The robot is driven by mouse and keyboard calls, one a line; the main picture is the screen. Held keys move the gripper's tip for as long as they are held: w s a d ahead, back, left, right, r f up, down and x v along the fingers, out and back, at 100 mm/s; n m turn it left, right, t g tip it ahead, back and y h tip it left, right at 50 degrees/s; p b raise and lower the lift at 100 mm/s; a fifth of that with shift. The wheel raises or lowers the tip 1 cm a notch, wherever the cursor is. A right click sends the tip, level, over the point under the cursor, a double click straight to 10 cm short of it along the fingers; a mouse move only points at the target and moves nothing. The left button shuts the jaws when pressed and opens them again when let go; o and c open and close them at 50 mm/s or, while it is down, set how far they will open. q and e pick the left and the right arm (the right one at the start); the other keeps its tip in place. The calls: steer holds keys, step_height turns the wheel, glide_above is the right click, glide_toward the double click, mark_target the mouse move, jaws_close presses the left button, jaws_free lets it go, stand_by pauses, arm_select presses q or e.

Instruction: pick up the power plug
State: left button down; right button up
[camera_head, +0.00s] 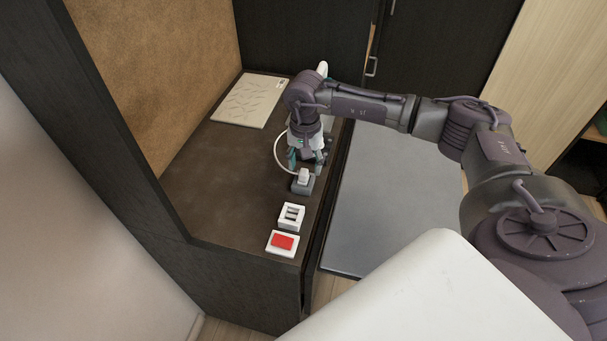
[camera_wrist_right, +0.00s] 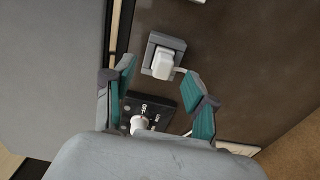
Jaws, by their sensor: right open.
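The white power plug (camera_head: 303,174) sits on a grey block (camera_head: 302,187) on the dark counter, near its right edge. A white cord curves up and left from there. In the right wrist view the plug (camera_wrist_right: 163,65) is on the grey block (camera_wrist_right: 178,43), with a short white cord piece at its right. My right gripper (camera_head: 306,160) points down, just behind the plug. In the wrist view its teal fingers (camera_wrist_right: 158,76) are spread apart and empty, the plug lying just beyond and between the tips. My left gripper is not in view.
A black panel with a white knob (camera_wrist_right: 138,123) and lettering lies under the right gripper. A white socket unit (camera_head: 291,216) and a red switch (camera_head: 283,241) are nearer on the counter. A white patterned board (camera_head: 248,100) lies at the back. The left counter is clear.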

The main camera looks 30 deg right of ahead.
mark_target(304, 172)
steer(key=f, duration=0.1)
steer(key=f+p, duration=0.1)
steer(key=f, duration=0.2)
steer(key=shift+w, duration=0.3)
jaws_close()
